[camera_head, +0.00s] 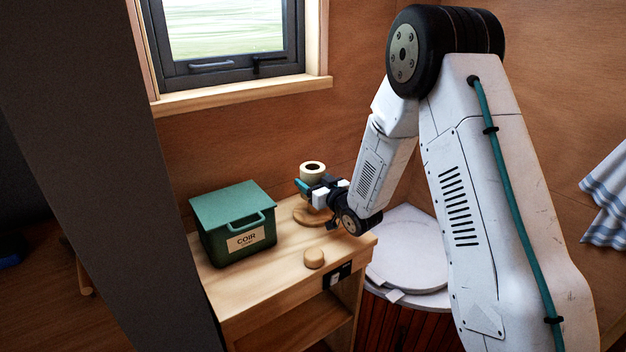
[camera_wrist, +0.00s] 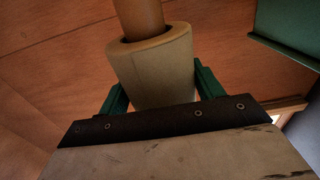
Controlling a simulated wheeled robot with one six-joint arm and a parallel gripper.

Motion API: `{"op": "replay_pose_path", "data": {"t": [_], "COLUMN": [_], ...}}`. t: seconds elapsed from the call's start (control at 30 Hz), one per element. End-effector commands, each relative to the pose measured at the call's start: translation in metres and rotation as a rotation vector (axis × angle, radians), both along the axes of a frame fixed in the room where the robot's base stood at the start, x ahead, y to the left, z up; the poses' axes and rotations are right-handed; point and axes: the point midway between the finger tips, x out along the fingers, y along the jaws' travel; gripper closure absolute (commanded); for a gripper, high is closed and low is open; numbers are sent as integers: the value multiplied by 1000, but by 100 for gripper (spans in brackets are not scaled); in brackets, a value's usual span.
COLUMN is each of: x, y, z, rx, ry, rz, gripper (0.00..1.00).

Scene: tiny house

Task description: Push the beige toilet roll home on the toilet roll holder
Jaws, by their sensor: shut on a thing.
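The beige toilet roll (camera_head: 312,167) is upright above the round wooden base (camera_head: 304,217) of the toilet roll holder, with its dark hole showing on top. My gripper (camera_head: 312,181) is shut on the roll, its green fingers on either side, as the wrist view also shows the roll (camera_wrist: 152,72) between them. In that view, which looks upside down, the holder's wooden post (camera_wrist: 139,18) meets the roll's hole with a dark gap around it. How far the post reaches inside is hidden. The roll is held apart from the base.
A green lidded box labelled COIR (camera_head: 236,230) stands left of the holder on the wooden cabinet (camera_head: 262,288). A small round wooden piece (camera_head: 314,258) lies near the front edge. A window (camera_head: 228,38) is behind, and a white round lid (camera_head: 408,256) is to the right.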

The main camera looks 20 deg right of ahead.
Motion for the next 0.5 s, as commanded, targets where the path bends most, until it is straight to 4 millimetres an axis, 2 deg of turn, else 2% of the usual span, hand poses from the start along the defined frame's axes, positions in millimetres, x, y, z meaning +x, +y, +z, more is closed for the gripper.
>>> {"op": "replay_pose_path", "data": {"t": [0.5], "x": [0], "y": [0], "z": [-13], "rx": [0], "ry": [0], "rz": [0], "gripper": [59]}}
